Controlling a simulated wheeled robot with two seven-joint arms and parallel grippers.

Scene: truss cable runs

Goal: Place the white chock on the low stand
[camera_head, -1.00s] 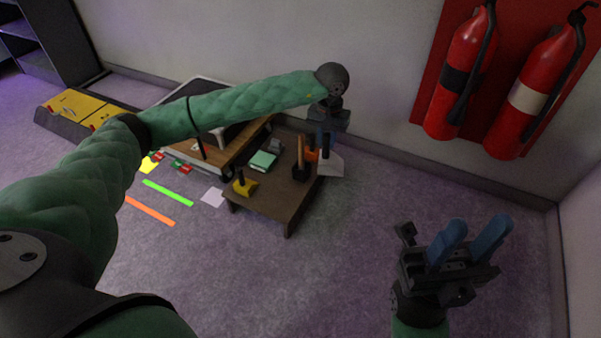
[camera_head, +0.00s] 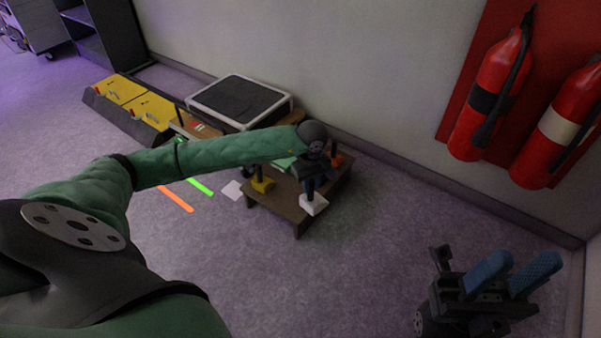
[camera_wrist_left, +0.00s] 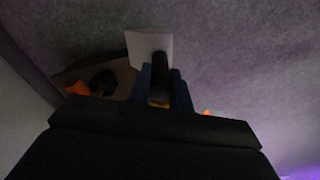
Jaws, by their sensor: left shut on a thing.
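The white chock (camera_head: 314,205) hangs from my left gripper (camera_head: 316,184), which is shut on its dark upright handle. In the left wrist view the white chock (camera_wrist_left: 150,45) shows beyond the blue fingers (camera_wrist_left: 160,90), with the handle between them. In the head view it overlaps the front right edge of the low brown stand (camera_head: 275,208); I cannot tell whether it touches. The stand also shows in the left wrist view (camera_wrist_left: 122,75). My right gripper (camera_head: 512,274) is open and empty at the lower right, well away from the stand.
On the stand are a yellow chock (camera_head: 263,185), a green block (camera_head: 285,163) and an orange piece (camera_head: 337,160), partly hidden by my left arm. A dark-topped platform (camera_head: 238,98) stands behind. Red extinguishers (camera_head: 488,95) hang on the wall. Floor in front is clear.

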